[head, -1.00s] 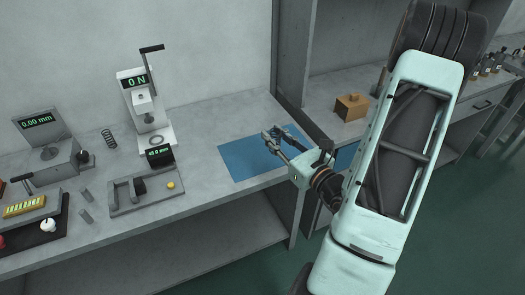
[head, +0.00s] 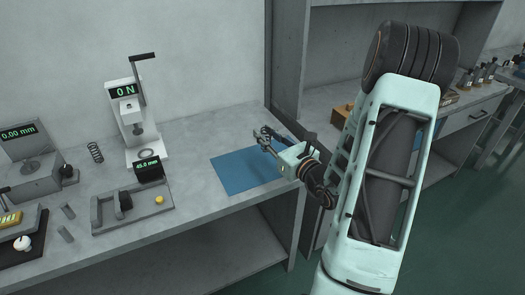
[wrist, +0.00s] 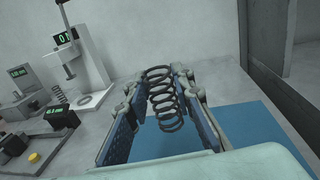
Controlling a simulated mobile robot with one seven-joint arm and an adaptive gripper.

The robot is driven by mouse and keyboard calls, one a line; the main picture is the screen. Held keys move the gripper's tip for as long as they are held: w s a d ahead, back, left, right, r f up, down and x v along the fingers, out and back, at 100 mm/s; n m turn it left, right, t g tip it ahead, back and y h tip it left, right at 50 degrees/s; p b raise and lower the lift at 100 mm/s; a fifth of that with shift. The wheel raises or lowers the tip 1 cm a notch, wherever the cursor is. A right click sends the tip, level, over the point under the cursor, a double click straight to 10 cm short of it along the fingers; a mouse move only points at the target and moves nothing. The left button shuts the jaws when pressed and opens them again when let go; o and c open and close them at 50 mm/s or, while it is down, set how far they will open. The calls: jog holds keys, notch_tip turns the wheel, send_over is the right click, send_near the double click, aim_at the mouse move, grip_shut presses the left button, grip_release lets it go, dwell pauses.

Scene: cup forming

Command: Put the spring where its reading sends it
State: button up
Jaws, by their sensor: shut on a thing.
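My gripper (head: 264,137) is over the far right part of the grey bench, above the blue mat (head: 235,175). In the wrist view a dark coil spring (wrist: 161,100) sits between the two fingers, which are shut on it. It is tilted and appears raised above the mat (wrist: 240,125). The spring cannot be made out in the head view. A second dark coil spring (head: 95,152) stands on the bench left of the force tester (head: 132,108), whose screen reads 0 N. The length gauge (head: 125,202) reads about 45 mm. A further gauge (head: 33,160) reads 0.00 mm.
A yellow button (head: 159,199) is on the length gauge's base. Small grey pins (head: 67,211) lie left of it. A grey shelf unit (head: 285,70) rises right of the mat, with a brown box (head: 343,113) on its surface. The bench behind the mat is clear.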

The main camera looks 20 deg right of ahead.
jog(key=w+f, duration=0.2)
jog(key=f, duration=0.1)
jog(key=w+f, duration=0.1)
jog(key=f, duration=0.1)
jog(key=shift+w+d+b, duration=0.3)
jog(key=shift+w+d, duration=0.05)
jog(key=shift+d, duration=0.05)
jog(key=f, duration=0.3)
jog(key=shift+w+b, duration=0.3)
jog(key=shift+w, duration=0.1)
jog(key=shift+f, duration=0.4)
jog(key=shift+f, duration=0.25)
jog(key=o, duration=1)
jog(key=shift+r, duration=0.1)
jog(key=shift+c, duration=0.2)
jog(key=shift+o, duration=0.3)
jog(key=shift+r, duration=0.1)
